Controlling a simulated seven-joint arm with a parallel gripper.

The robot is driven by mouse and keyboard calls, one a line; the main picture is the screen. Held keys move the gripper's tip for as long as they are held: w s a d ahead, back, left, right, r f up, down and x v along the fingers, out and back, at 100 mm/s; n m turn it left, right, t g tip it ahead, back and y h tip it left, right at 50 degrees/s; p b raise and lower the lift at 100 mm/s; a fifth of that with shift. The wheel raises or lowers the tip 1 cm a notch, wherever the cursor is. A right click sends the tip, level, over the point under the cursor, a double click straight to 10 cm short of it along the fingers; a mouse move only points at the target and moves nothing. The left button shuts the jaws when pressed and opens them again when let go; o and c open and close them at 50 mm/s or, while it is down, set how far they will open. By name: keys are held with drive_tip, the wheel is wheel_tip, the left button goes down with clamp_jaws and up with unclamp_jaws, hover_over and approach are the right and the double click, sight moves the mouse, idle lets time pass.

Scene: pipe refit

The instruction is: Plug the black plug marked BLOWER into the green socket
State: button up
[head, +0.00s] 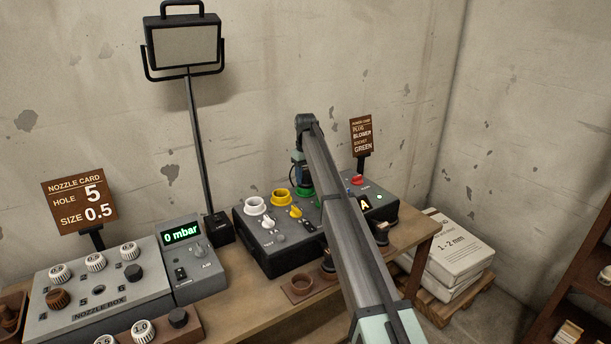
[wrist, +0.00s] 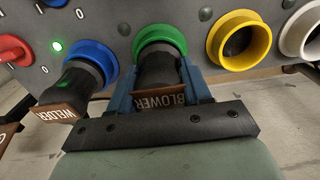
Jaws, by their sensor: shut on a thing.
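The black plug with a brown BLOWER tag (wrist: 158,70) is between the blue fingers of my gripper (wrist: 160,82), which is shut on it. The plug's front end is at the mouth of the green socket (wrist: 160,38), lined up with it; how deep it sits is hidden. In the head view my gripper (head: 299,174) is over the green socket (head: 304,191) on the grey power unit (head: 285,255), and my arm hides much of it.
A black WELDER plug (wrist: 78,82) sits in the blue socket (wrist: 92,56), close beside, with a lit green lamp (wrist: 57,46). The yellow socket (wrist: 238,40) and white socket (wrist: 300,35) are empty. A card (head: 361,135) names BLOWER and GREEN. The nozzle box (head: 95,285) stands left.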

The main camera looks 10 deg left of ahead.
drive_tip(key=o, duration=1.6)
drive_tip(key=shift+o, duration=0.2)
drive_tip(key=shift+r, duration=3.75)
